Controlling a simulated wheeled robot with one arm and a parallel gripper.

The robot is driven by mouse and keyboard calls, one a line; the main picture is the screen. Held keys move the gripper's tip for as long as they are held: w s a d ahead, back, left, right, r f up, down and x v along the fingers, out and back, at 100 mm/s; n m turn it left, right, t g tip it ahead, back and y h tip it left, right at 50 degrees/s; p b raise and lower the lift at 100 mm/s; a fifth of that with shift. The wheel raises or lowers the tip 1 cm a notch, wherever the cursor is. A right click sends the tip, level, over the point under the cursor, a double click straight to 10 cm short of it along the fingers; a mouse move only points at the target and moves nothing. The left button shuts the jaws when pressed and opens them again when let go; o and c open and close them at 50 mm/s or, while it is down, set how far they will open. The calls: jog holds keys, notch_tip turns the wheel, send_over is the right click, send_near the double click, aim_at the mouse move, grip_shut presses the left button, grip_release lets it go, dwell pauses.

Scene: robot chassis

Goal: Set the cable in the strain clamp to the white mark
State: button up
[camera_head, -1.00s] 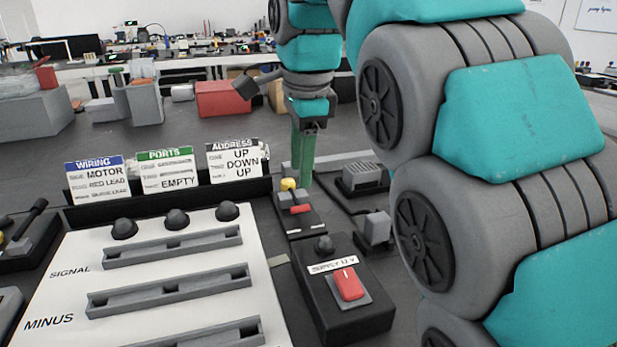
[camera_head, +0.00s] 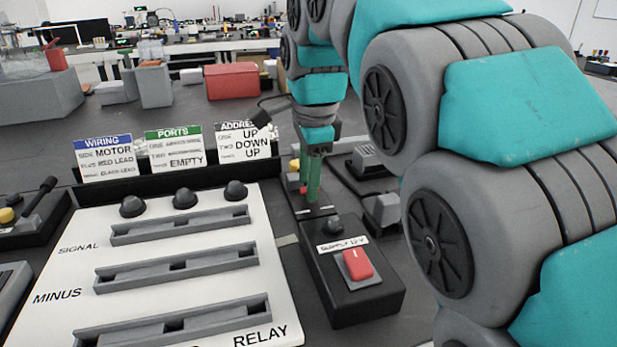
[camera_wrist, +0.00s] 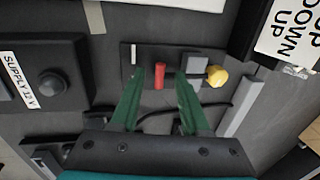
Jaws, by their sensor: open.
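The strain clamp's black plate (camera_wrist: 128,88) lies below my gripper (camera_wrist: 160,74) in the wrist view. It carries a grey block (camera_wrist: 196,64), a yellow knob (camera_wrist: 217,76), a short red cylinder (camera_wrist: 160,82) and a small white mark (camera_wrist: 134,54) at the left. My green fingers are open, one on each side of the red cylinder; I cannot tell whether they touch it. A dark cable (camera_wrist: 226,111) curves behind the fingers, partly hidden. In the head view, my gripper (camera_head: 313,190) points down over the clamp, whose yellow knob (camera_head: 294,165) shows at its left.
The black supply box (camera_head: 352,285) with its red switch stands in front of the clamp. The white relay board (camera_head: 270,290) is at the left. The card rack (camera_head: 170,188) stands behind it. A grey-finned unit (camera_head: 372,158) and a grey block (camera_head: 383,210) are at the right.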

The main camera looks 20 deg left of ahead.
grip_shut()
dwell(0.3)
dwell(1.1)
